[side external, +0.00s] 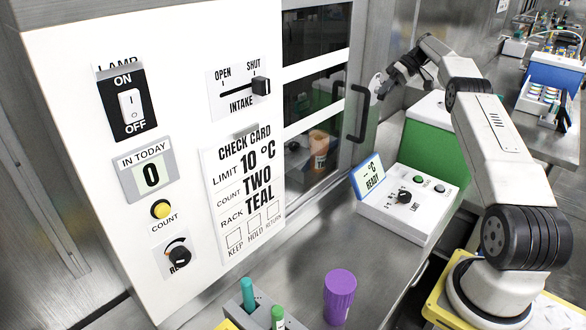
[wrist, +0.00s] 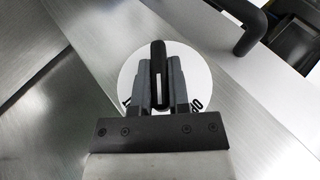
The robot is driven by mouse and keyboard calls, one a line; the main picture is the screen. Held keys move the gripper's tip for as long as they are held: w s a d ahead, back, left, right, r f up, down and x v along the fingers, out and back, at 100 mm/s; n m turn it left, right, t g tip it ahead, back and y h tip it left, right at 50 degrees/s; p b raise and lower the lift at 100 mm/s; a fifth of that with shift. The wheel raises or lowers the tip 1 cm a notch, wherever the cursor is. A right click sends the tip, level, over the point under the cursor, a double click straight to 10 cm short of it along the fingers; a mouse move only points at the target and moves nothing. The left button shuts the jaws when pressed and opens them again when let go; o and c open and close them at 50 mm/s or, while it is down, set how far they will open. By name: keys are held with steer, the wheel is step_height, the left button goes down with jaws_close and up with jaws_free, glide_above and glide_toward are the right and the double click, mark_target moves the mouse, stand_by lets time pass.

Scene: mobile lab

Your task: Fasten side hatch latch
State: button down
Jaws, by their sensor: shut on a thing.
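The latch is a black handle (wrist: 158,50) with a white line along it, on a round white plate (wrist: 128,70) on a metal wall. In the wrist view my gripper (wrist: 159,88) is shut on the handle, with one finger on each side. The handle points up in that picture. Dark lettering at the plate's lower edge is partly hidden by my fingers. In the side view the white plate (side external: 375,82) shows just left of my gripper (side external: 384,88), at the back beside the glass door; the handle is hard to make out there.
A black door handle (side external: 359,112) stands close to the latch, left of my gripper; it also shows in the wrist view (wrist: 250,28). Below are a green box (side external: 428,135) and a white control unit (side external: 408,205). A purple cup (side external: 339,294) stands at the front.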

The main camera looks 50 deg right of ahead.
steer(key=shift+w+r, duration=0.15)
steer(key=c, duration=0.7)
jaws_free()
steer(key=shift+o, duration=0.5)
steer(key=shift+a+n+h, duration=0.1)
steer(key=shift+n+h, duration=0.2)
steer(key=shift+h, duration=0.9)
